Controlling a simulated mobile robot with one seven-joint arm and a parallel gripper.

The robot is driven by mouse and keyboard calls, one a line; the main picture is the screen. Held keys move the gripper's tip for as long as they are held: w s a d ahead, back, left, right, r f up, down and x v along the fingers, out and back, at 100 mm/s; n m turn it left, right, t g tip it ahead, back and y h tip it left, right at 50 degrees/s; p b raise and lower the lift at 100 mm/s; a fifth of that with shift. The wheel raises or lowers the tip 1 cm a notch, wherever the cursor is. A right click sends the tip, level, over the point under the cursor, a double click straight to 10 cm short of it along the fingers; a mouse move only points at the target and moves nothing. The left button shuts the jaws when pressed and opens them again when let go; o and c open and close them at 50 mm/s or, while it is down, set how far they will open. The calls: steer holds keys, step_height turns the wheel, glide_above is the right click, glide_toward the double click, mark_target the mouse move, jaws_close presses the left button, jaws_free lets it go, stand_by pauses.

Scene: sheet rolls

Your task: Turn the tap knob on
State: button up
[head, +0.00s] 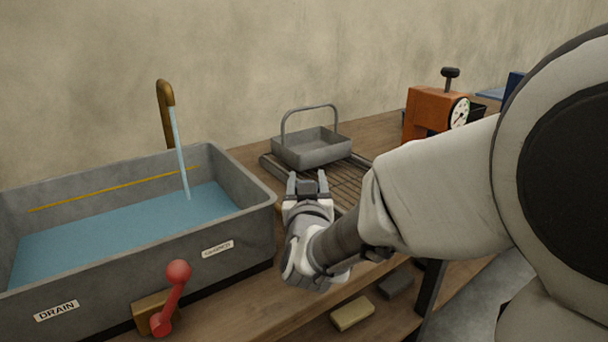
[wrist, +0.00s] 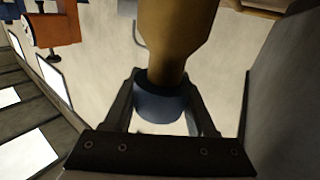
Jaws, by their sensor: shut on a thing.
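The brass tap spout (head: 165,110) rises behind the grey basin (head: 110,262), and a stream of water (head: 180,150) runs from it into the basin. In the wrist view, a dark blue knob (wrist: 158,106) on a brass stem (wrist: 172,35) sits between the fingers of my gripper (wrist: 163,88). My gripper is shut on the knob. In the head view my gripper (head: 307,180) is just right of the basin, in front of the wire rack; the knob cannot be made out there.
A red-balled lever (head: 178,272) is on the basin's front, near the DRAIN label (head: 57,311). A grey handled basket (head: 312,148) stands on the wire rack (head: 345,178). An orange device with a gauge (head: 428,110) stands farther right. Blocks (head: 352,314) lie on the lower shelf.

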steer(key=o, duration=1.4)
steer(key=shift+r, duration=0.1)
steer(key=shift+s+d+r+p, duration=0.6)
steer(key=shift+d+r+p, duration=0.3)
steer(key=shift+d+r, duration=0.95)
steer(key=shift+s+d+r+p, duration=0.55)
steer(key=shift+d+r+p, duration=0.4)
steer(key=shift+d+r, duration=0.85)
steer(key=shift+s+d+r+p, duration=0.6)
steer(key=shift+d+r+p, duration=0.3)
steer(key=shift+d+r, duration=0.95)
steer(key=shift+f, duration=0.15)
